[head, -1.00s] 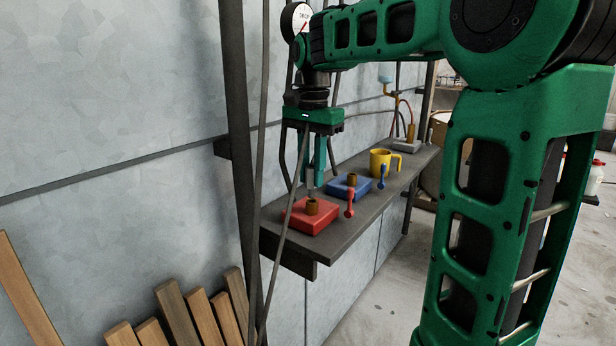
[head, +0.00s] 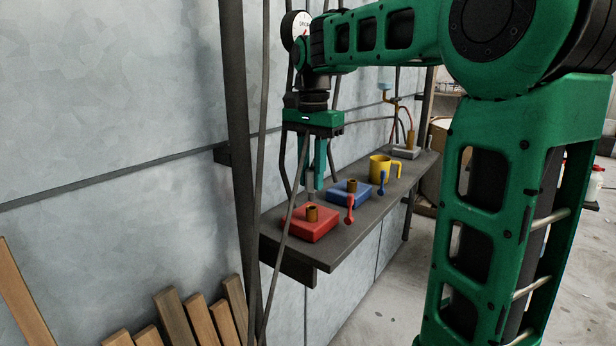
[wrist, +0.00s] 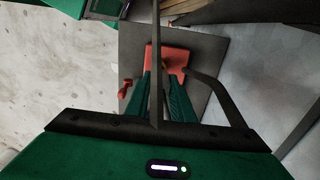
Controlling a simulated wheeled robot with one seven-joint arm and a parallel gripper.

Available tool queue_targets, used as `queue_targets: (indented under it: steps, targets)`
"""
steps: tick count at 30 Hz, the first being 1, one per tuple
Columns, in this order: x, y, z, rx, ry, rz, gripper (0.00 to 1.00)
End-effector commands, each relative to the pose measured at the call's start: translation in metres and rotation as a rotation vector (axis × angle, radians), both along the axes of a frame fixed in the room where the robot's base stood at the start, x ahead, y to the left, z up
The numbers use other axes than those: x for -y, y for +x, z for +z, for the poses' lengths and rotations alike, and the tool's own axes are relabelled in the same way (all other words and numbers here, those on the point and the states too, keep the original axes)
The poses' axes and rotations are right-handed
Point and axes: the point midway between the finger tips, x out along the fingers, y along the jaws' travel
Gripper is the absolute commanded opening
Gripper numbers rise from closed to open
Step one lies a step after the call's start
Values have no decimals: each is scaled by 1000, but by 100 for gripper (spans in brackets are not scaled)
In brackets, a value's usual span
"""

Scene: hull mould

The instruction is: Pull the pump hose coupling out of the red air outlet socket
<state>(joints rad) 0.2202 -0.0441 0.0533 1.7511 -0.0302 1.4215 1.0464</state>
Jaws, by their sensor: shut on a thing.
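The red air outlet block (head: 313,230) sits at the near end of the dark shelf, with a brass socket (head: 311,214) on top. My gripper (head: 314,186) is above it, pointing down, its teal fingers shut on the grey hose coupling (head: 310,193). The coupling's lower end is at the socket's top; I cannot tell whether it is still inside. In the wrist view the red block (wrist: 176,56) shows beyond my fingers (wrist: 163,78), and a dark hose (wrist: 156,50) crosses in front, hiding the coupling.
A red lever (head: 349,206) stands beside the red block. A dark upright post (head: 237,130) and hanging hoses are left of my gripper. Planks (head: 176,315) lean at lower left.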

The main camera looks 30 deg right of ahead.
Motion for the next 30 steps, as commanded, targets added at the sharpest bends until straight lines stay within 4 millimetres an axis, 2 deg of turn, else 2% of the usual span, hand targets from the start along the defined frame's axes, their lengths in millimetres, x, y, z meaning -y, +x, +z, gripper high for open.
queue_targets:
  steps: [15,30]
  targets:
    - [0,0,28,0,-1,0,0]
    - [0,1,36,2,-1,0,0]
